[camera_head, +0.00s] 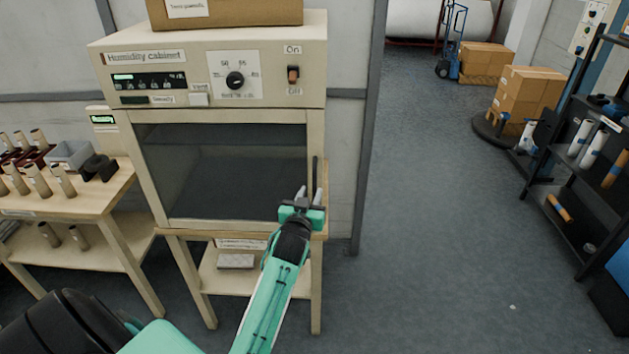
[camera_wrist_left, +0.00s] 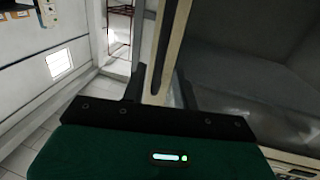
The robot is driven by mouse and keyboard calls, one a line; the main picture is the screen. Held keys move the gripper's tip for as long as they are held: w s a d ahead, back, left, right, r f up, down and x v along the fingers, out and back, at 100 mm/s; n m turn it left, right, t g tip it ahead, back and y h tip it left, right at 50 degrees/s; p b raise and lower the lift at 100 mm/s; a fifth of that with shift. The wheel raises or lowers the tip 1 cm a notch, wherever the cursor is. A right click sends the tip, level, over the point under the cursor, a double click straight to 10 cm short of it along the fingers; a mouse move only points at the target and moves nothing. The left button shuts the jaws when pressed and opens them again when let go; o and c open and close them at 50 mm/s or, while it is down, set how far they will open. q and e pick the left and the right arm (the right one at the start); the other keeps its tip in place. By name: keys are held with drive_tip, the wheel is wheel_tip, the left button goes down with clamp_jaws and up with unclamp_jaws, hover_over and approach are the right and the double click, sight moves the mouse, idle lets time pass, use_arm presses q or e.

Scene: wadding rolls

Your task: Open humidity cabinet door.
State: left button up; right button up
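The humidity cabinet (camera_head: 108,75) is a cream box on a stand, with a dial and an On switch on its upper panel. Its door has a dark glass window (camera_head: 222,165) and looks shut. A dark vertical handle (camera_head: 315,172) is at the door's right edge; it also shows in the left wrist view (camera_wrist_left: 162,48). My left gripper (camera_head: 309,196) is at the handle's lower part. Its two fingers (camera_wrist_left: 160,92) stand apart, one on each side of the handle's line. Whether they touch it I cannot tell. My right gripper is out of view.
A wooden table (camera_head: 75,200) with rolls and a grey bin (camera_head: 70,155) stands at the left. A carton (camera_head: 225,12) sits on the cabinet. A dark shelf rack (camera_head: 570,190) is at the far right. The floor (camera_head: 430,220) between cabinet and rack is clear.

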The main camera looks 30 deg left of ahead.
sight(314, 185)
use_arm(q)
drive_tip(key=shift+p+x, duration=0.5)
drive_tip(key=shift+x, duration=2.15)
clamp_jaws()
